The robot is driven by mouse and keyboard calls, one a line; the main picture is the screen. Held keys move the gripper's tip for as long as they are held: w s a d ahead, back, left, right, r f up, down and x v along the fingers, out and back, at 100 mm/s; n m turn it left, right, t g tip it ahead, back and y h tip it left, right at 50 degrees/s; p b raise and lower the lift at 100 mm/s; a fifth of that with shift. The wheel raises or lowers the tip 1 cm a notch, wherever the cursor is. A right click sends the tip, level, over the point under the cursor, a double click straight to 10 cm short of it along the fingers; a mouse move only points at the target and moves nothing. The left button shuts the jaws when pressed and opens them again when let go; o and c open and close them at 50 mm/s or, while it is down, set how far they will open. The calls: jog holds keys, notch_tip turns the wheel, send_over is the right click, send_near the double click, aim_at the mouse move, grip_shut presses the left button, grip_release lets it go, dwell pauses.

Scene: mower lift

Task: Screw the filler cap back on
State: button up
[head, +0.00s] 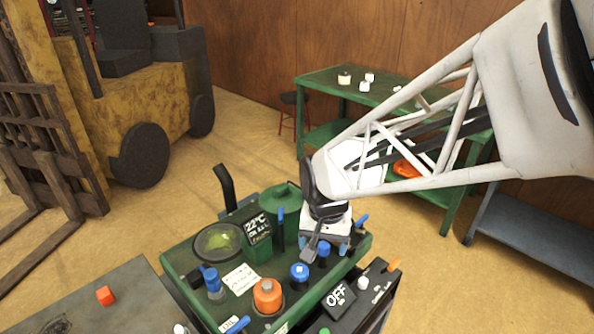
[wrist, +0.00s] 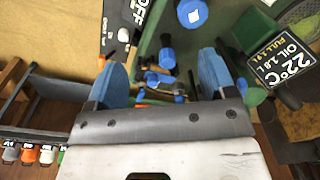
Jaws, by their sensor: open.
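The green machine deck (head: 190,262) carries several caps and knobs. An orange ribbed cap (head: 267,296) with a pale top sits upright at its front. A blue cap with a pale top (head: 299,272) stands to its right and also shows in the wrist view (wrist: 192,12). Another blue-topped fitting (head: 212,284) stands at the left. I cannot tell for certain which is the filler cap. My gripper (head: 333,250) is over the deck's right part, pointing down. In the wrist view its blue fingers (wrist: 162,64) are apart, with small blue parts (wrist: 167,58) visible beyond the gap.
A display reading 22°C (head: 258,227) stands on the deck, with a green round canister (head: 283,200) behind it. An OFF sign (head: 338,298) is on the dark panel at the right front. A grey bench (head: 75,300) is at left, a green table (head: 320,80) behind.

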send_over(299, 269)
jog(key=shift+m+g, duration=0.3)
notch_tip(299, 269, down, 5)
jog(key=shift+f, duration=0.1)
jog(key=shift+f, duration=0.1)
jog(key=shift+f, duration=3.75)
jog(key=c, duration=0.9)
jog(key=o, duration=0.9)
